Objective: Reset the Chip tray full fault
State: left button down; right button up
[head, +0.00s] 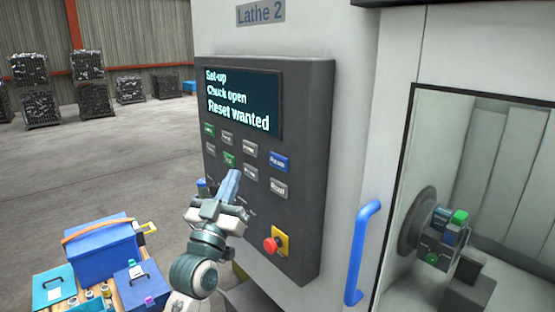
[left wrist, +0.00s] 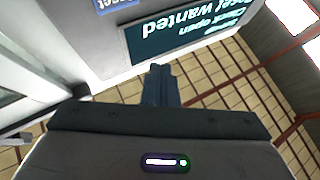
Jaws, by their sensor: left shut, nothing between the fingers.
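The Lathe 2 control panel (head: 310,130) carries a dark display (head: 240,100) reading "Set-up", "Chuck open" and "Reset wanted". The display also shows upside down in the left wrist view (left wrist: 190,40). A blue button (head: 278,161) sits at the right of the upper button row; its label looks like "Reset". It is partly cut off at the top edge of the left wrist view (left wrist: 115,3). My left gripper (head: 231,180) is shut and empty, in front of the lower buttons, left of and below the blue button. Whether it touches the panel I cannot tell. My right gripper is not in view.
A red stop knob (head: 271,245) on a yellow plate sits low on the panel. A blue door handle (head: 361,252) and the chuck (head: 425,222) are to the right. A blue toolbox (head: 102,252) stands lower left. Open floor (head: 110,155) lies behind.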

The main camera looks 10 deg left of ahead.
pick_arm(q)
jog(key=shift+w+f, duration=0.1)
jog(key=b, duration=0.5)
send_near(274, 154)
notch_tip(274, 154, up, 3)
jog(key=w+a, duration=0.1)
jog(key=w, duration=0.1)
jog(key=shift+w+d, duration=0.5)
jog(key=shift+w, duration=0.25)
dwell(1.2)
jog(key=shift+w+d+b, duration=0.25)
jog(key=shift+w+b, duration=0.05)
jog(key=shift+w, duration=0.05)
